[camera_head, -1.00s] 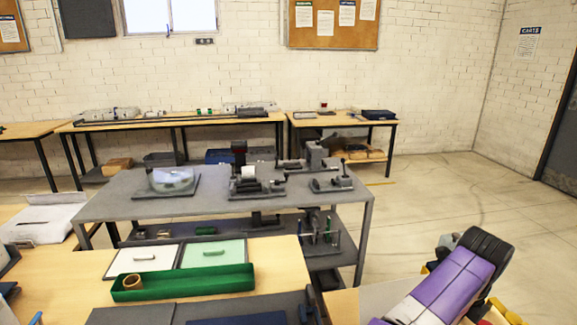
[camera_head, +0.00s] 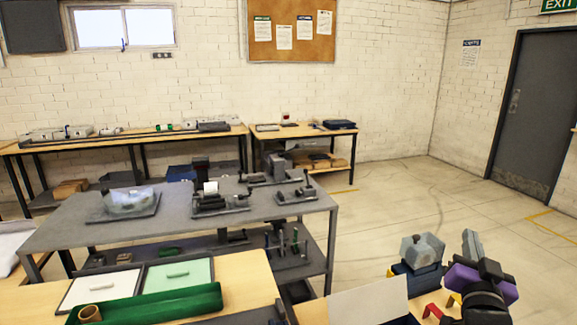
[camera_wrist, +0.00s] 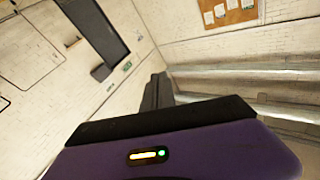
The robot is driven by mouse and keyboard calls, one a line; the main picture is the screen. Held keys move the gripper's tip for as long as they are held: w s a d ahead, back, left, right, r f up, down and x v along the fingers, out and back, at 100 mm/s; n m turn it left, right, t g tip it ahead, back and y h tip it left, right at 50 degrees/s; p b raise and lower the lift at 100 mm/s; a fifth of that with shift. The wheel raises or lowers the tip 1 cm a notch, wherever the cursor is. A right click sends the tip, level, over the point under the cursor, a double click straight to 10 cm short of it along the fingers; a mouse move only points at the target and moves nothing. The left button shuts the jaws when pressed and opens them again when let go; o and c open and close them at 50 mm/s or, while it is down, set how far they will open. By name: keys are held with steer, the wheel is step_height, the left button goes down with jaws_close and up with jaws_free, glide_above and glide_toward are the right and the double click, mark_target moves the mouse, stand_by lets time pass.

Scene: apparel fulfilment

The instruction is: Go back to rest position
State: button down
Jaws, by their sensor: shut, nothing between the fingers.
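My gripper shows in the wrist view (camera_wrist: 158,90) as dark grey fingers beyond the purple and black wrist housing. The fingers are together with nothing between them. They point up toward the bare wall and touch nothing that I can see. In the head view my purple and black arm is at the lower right, folded up close to me. The gripper's tips are hard to make out there.
A grey workbench (camera_head: 75,232) with small fixtures stands ahead. A wooden table (camera_head: 245,285) with a green tray (camera_head: 150,306) is nearer. Back tables line the brick wall. Open floor (camera_head: 385,205) lies to the right, before a grey door (camera_head: 525,115).

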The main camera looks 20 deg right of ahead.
steer(key=s+a+f+n+t+y, duration=0.1)
steer(key=s+a+f+n+y, duration=0.25)
steer(key=a, duration=0.25)
steer(key=s+a+f+n+t+y, duration=0.2)
steer(key=s+a+n+y, duration=0.1)
steer(key=s+a+n, duration=0.3)
steer(key=s+a+f+n+t+y, duration=0.1)
steer(key=s+a+f+n+y, duration=0.2)
steer(key=a, duration=0.4)
steer(key=s+a+f+g+y, duration=0.1)
steer(key=s+a+f, duration=0.2)
steer(key=s, duration=0.5)
steer(key=s+a+f+m+g+y, duration=0.1)
steer(key=s+a, duration=0.3)
steer(key=s, duration=0.4)
steer(key=s+a+f+m+g+y, duration=0.1)
steer(key=s+a+f+g, duration=0.2)
steer(key=s, duration=0.5)
steer(key=shift+a+f, duration=0.5)
steer(key=shift+f, duration=0.35)
steer(key=shift+w+d, duration=0.1)
steer(key=shift+d, duration=0.05)
